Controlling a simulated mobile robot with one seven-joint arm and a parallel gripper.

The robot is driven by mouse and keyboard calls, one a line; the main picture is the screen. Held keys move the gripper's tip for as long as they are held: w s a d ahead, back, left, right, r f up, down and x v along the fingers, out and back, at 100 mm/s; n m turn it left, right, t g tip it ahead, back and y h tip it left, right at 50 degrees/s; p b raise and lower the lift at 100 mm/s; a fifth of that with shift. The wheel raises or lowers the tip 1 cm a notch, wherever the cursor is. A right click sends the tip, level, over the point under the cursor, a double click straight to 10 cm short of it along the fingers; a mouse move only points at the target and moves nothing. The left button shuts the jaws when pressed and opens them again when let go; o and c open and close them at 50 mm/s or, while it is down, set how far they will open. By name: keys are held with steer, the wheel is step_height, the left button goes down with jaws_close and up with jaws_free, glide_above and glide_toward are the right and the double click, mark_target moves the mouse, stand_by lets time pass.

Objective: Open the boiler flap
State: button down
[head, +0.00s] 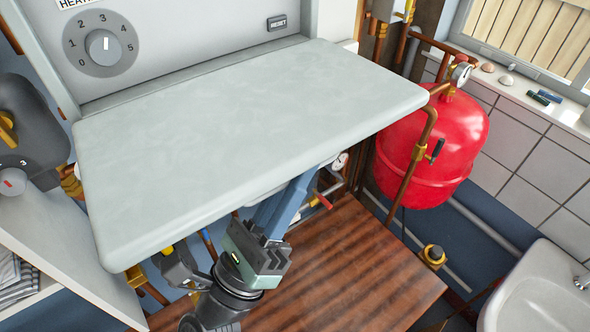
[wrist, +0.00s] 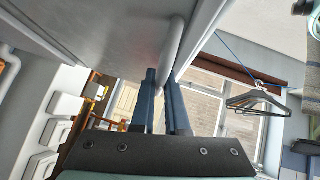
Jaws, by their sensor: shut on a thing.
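The boiler flap (head: 250,130) is a broad pale grey panel with rounded corners. In the head view it stands out from below the control panel, its broad face turned up. My gripper (head: 293,195) reaches up under it with blue fingers, their tips hidden by the flap. In the wrist view the flap's pale underside (wrist: 110,35) fills the upper left. There my gripper (wrist: 164,80) has its fingertips at a pale rounded edge or bar of the flap and is shut on it. The exact contact is hard to see.
The control panel (head: 180,35) with a numbered dial is above the flap. A red tank (head: 432,150) with copper pipes stands to the right, a white sink (head: 540,295) at lower right. A brown wooden top (head: 345,265) lies below. Hangers (wrist: 257,101) hang in the wrist view.

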mark_target(297, 157)
steer(key=shift+r, duration=0.1)
steer(key=shift+s+d+r+b, duration=0.1)
steer(key=shift+r+b, duration=0.2)
steer(key=shift+r, duration=0.05)
step_height(297, 157, up, 3)
steer(key=shift+s+f+n+t+y+p, duration=0.1)
steer(key=shift+n+t+y+p, duration=0.75)
steer(key=shift+n, duration=0.35)
steer(key=c, duration=1.2)
jaws_free()
steer(key=shift+f, duration=0.1)
